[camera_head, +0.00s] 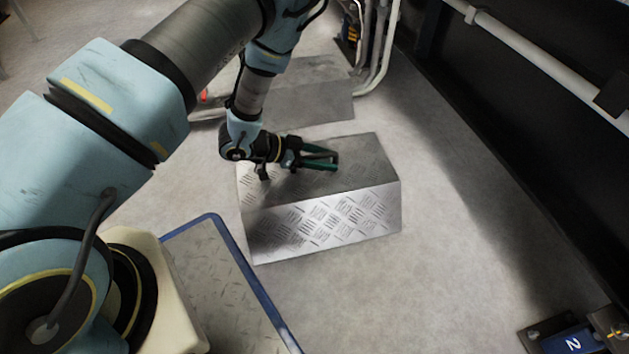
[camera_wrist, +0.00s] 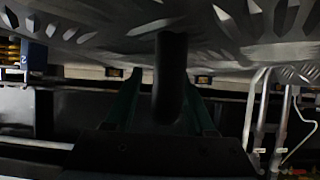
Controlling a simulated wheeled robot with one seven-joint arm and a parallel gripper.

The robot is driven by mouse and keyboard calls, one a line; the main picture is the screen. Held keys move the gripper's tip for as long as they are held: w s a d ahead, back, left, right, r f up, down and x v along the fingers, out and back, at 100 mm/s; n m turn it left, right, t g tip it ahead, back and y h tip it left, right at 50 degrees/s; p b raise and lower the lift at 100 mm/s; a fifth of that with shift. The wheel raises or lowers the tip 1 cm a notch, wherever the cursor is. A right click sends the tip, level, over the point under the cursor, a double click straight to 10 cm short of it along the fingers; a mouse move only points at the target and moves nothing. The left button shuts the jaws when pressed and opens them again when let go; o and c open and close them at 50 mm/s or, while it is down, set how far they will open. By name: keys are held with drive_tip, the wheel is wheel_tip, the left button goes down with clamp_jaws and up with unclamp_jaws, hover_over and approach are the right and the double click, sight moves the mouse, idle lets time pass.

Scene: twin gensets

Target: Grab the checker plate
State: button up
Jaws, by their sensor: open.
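The checker plate (camera_head: 330,217) is a silver block-like piece with a raised diamond tread, lying on the grey floor in the middle of the head view. Its tread fills the top of the wrist view (camera_wrist: 235,28). My gripper (camera_head: 335,161) is just over the plate's top face, with its green fingers lying nearly flat along it and pointing right. The fingers are apart. In the wrist view my gripper (camera_wrist: 160,88) reaches up from the bottom edge. A dark rounded bar stands between the fingers there; I cannot tell what it is. I cannot tell whether the fingers touch the plate.
Another grey metal block (camera_head: 315,103) lies behind the plate. Pale pipes (camera_head: 382,50) rise behind it. A dark wall with a white pipe (camera_head: 545,60) runs along the right. A blue box marked 2 (camera_head: 570,341) is at the lower right. The floor right of the plate is clear.

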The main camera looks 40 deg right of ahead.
drive_tip(key=shift+d, duration=0.15)
clamp_jaws()
idle(0.4)
idle(1.0)
